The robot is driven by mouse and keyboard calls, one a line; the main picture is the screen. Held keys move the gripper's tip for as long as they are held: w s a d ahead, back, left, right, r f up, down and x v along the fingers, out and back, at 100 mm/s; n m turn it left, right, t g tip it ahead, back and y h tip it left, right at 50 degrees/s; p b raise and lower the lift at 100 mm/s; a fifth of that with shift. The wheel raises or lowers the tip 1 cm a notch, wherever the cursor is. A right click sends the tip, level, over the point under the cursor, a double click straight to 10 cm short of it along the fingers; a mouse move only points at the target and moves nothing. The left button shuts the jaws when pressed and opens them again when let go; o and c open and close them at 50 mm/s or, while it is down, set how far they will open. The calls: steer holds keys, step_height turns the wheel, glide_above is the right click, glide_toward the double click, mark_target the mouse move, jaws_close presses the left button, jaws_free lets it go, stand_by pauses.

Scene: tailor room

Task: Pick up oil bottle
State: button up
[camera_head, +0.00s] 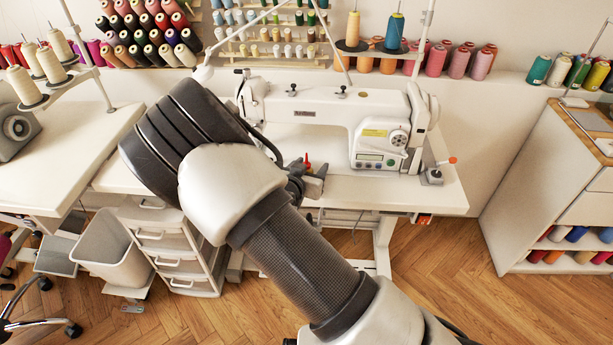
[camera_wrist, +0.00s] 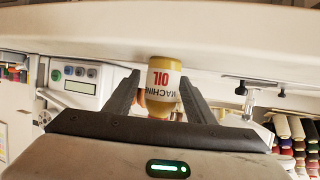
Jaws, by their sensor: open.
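The oil bottle (camera_wrist: 163,80) has a yellowish body and a white label with red "OIL" lettering. In the wrist view, which is upside down, it stands between the two fingers of my gripper (camera_wrist: 160,88). The fingers are open, one on each side, with a gap visible at least on the left. Whether the right finger touches it is unclear. In the head view only the bottle's red tip (camera_head: 307,160) and a little of its top show beside my gripper (camera_head: 314,180); the rest is hidden behind it. The bottle is on the white sewing table (camera_head: 425,193).
A white sewing machine (camera_head: 315,112) stands right behind the bottle. A thread stand rises above it, and spools fill the back shelf. A white side table (camera_head: 65,160) is at the left, a bin (camera_head: 105,250) below.

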steer(key=c, duration=1.2)
steer(key=shift+r, duration=0.1)
